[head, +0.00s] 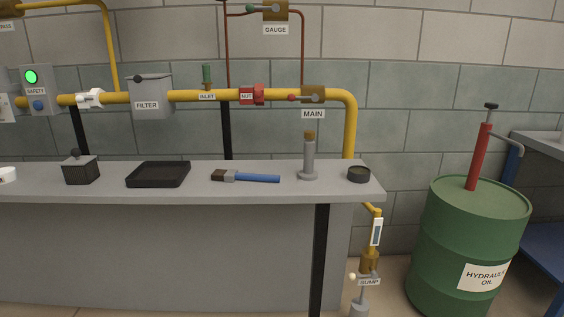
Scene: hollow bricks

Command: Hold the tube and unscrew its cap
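A grey tube (309,158) stands upright on a round base near the right end of the grey bench, in the head view. A brownish-gold cap (309,135) sits on its top. I cannot tell from here how tightly the cap sits. Neither of my grippers shows in this view, and nothing is touching the tube.
A yellow pipe (350,125) runs behind. A green drum (465,240) stands right.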

